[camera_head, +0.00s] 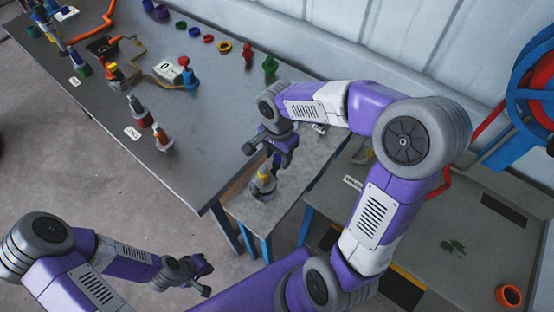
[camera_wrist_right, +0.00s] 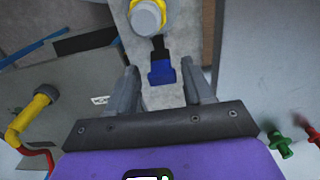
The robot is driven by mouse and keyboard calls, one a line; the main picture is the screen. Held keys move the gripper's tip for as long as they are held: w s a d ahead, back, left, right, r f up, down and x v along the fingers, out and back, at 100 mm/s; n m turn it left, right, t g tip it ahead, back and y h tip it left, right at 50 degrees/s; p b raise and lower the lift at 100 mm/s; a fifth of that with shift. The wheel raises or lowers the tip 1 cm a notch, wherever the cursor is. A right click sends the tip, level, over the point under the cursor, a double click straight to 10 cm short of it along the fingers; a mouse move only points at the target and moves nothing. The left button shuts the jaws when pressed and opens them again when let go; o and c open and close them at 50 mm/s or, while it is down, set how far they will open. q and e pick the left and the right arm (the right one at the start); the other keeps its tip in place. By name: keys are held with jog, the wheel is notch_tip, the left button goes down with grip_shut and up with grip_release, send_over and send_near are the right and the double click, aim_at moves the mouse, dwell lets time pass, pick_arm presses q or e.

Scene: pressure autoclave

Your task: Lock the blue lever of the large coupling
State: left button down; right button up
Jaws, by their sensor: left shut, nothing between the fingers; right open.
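The large coupling, grey with a yellow ring, stands on a small grey bench; it shows in the head view (camera_head: 263,184) and at the top of the right wrist view (camera_wrist_right: 146,19). Its blue lever (camera_wrist_right: 161,74) sticks out toward my right gripper on a short dark arm. My right gripper (camera_wrist_right: 163,84) is open, with one finger on each side of the lever; gaps show on both sides. In the head view my right gripper (camera_head: 278,158) is just behind the coupling and hides the lever. My left gripper (camera_head: 203,278) is shut and empty, low over the floor.
A long grey table (camera_head: 190,120) at the left carries several small fittings and coloured rings. Another table (camera_head: 480,235) at the right holds an orange cup (camera_head: 508,296). A blue and red reel (camera_head: 535,90) is at the far right. A yellow pipe (camera_wrist_right: 30,112) shows in the wrist view.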

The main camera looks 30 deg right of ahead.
aim_at(275, 164)
jog(key=shift+f, duration=1.2)
grip_shut()
